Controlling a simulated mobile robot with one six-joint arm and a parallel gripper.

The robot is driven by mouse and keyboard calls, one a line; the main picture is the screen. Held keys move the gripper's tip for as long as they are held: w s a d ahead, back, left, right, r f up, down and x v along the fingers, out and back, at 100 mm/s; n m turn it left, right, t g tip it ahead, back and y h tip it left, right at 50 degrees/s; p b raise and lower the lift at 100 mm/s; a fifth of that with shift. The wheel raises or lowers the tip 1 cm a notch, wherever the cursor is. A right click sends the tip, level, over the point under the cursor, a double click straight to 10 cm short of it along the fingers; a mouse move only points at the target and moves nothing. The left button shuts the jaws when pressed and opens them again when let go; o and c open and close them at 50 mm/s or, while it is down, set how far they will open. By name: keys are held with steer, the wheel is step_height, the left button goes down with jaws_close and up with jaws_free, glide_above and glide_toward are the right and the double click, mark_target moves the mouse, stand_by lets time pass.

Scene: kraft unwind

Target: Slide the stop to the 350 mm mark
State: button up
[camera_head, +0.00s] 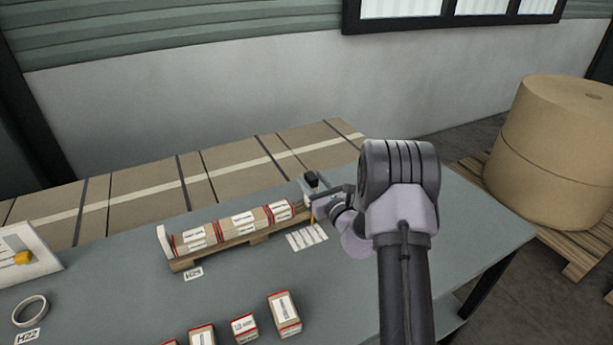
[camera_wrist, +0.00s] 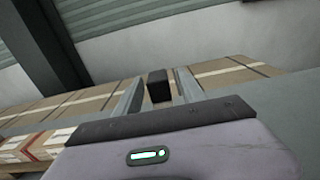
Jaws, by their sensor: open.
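The stop is a pale block (camera_head: 315,190) with a black knob (camera_head: 311,178) at the right end of a low wooden rack (camera_head: 240,245). In the wrist view the black knob (camera_wrist: 158,86) sits between my two fingers. My gripper (camera_wrist: 158,92) is open, with a gap showing on both sides of the knob. In the head view my wrist and arm cover the area right of the stop. A thin orange piece shows below the stop. The 350 mm mark cannot be read in either view.
Several red-edged cartons (camera_head: 238,224) lie in the rack, left of the stop. More cartons (camera_head: 284,313) stand at the table's front. A white label sheet (camera_head: 307,236) lies in front of the stop. A tape ring (camera_head: 29,311) lies at left. Large strapped cartons (camera_head: 230,165) stand behind.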

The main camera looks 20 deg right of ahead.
mark_target(307, 173)
steer(key=w, duration=0.4)
steer(key=shift+a, duration=0.15)
jaws_close()
stand_by(1.2)
